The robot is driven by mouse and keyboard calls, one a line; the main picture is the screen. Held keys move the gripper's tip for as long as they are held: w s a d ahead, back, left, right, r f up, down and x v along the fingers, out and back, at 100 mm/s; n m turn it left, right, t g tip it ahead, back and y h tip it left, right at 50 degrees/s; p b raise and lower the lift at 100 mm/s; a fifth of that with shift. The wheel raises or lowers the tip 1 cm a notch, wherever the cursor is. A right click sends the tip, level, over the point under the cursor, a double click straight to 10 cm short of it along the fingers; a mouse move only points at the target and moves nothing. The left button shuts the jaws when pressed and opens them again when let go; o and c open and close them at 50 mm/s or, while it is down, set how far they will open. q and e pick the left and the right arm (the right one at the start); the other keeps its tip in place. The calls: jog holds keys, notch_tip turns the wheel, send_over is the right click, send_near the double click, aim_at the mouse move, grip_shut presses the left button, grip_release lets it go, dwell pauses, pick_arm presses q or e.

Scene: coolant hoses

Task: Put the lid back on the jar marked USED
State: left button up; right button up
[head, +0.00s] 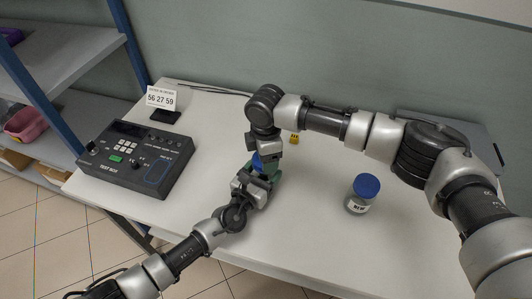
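A clear jar with a blue lid and a white label that seems to read NEW (361,195) stands upright on the right part of the table. My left gripper (257,182) and my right gripper (262,158) meet close together near the table's middle. A small patch of blue (257,161) shows between them, possibly a lid. A bit of green (276,177) shows just beside them, possibly part of a jar. The grippers hide most of both, and no USED label is visible. I cannot tell whether either gripper's fingers are open or shut.
A dark test box (137,158) stands at the table's left, with a number card (161,99) behind it. A small yellow object (294,138) lies behind the grippers. A dark flat panel (450,124) is at the back right. The table front around the jar is clear.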

jog(key=m, duration=0.4)
jog(key=shift+s+m, duration=0.15)
jog(key=shift+m, duration=0.15)
jog(key=m, duration=0.6)
jog(key=shift+s+a, duration=0.1)
jog(key=m, duration=0.7)
jog(key=shift+a, duration=0.15)
jog(key=m, duration=0.4)
jog(key=shift+s+a+f, duration=0.1)
jog(key=m, duration=0.7)
jog(key=shift+a+m, duration=0.15)
jog(key=shift+m, duration=0.15)
jog(key=m, duration=0.9)
jog(key=shift+w+m, duration=0.3)
